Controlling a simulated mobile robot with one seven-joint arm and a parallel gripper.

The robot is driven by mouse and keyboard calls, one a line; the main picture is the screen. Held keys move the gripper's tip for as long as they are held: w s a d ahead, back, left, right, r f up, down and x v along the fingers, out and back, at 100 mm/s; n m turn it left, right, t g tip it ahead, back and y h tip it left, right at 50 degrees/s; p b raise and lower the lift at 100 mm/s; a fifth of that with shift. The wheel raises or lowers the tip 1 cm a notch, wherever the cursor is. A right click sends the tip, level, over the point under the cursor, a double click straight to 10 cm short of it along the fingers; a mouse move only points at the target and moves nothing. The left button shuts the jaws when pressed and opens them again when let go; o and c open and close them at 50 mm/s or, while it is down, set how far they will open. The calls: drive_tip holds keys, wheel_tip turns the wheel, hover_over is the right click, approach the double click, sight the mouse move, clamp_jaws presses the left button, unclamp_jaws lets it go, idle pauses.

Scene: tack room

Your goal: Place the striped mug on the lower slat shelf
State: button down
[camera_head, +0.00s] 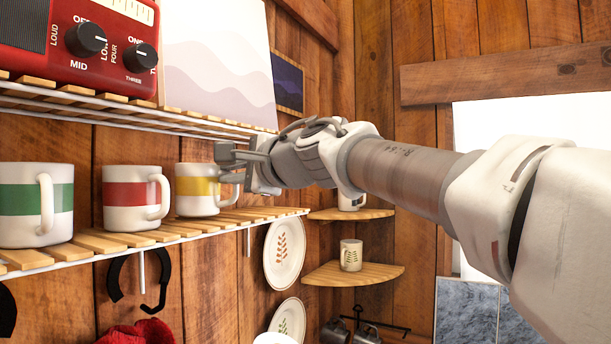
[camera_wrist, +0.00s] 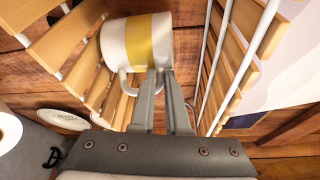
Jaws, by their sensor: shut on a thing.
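A white mug with a yellow stripe (camera_head: 196,188) is at the right end of the lower slat shelf (camera_head: 98,243), upright, its base at or just above the slats. It also shows in the wrist view (camera_wrist: 139,42), between two rows of slats. My gripper (camera_head: 229,166) reaches in from the right, fingers close together at the mug's handle side. The fingertips (camera_wrist: 160,74) appear shut on the handle, partly covering it. A red-striped mug (camera_head: 132,197) and a green-striped mug (camera_head: 36,204) stand to the left on the same shelf.
The upper slat shelf (camera_head: 120,102) runs close above the mugs and holds a red radio-like box (camera_head: 105,40) and a pale picture panel (camera_head: 215,60). Corner shelves (camera_head: 365,272) with a leaf-patterned mug (camera_head: 351,255) are at the right. Plates (camera_head: 284,250) hang below.

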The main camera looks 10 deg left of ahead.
drive_tip(key=shift+f, duration=0.15)
drive_tip(key=shift+f, duration=0.2)
drive_tip(key=c, duration=0.9)
unclamp_jaws()
drive_tip(key=shift+r, duration=0.2)
drive_tip(key=b+v, duration=0.2)
drive_tip(key=v, duration=1)
drive_tip(key=shift+b, duration=0.35)
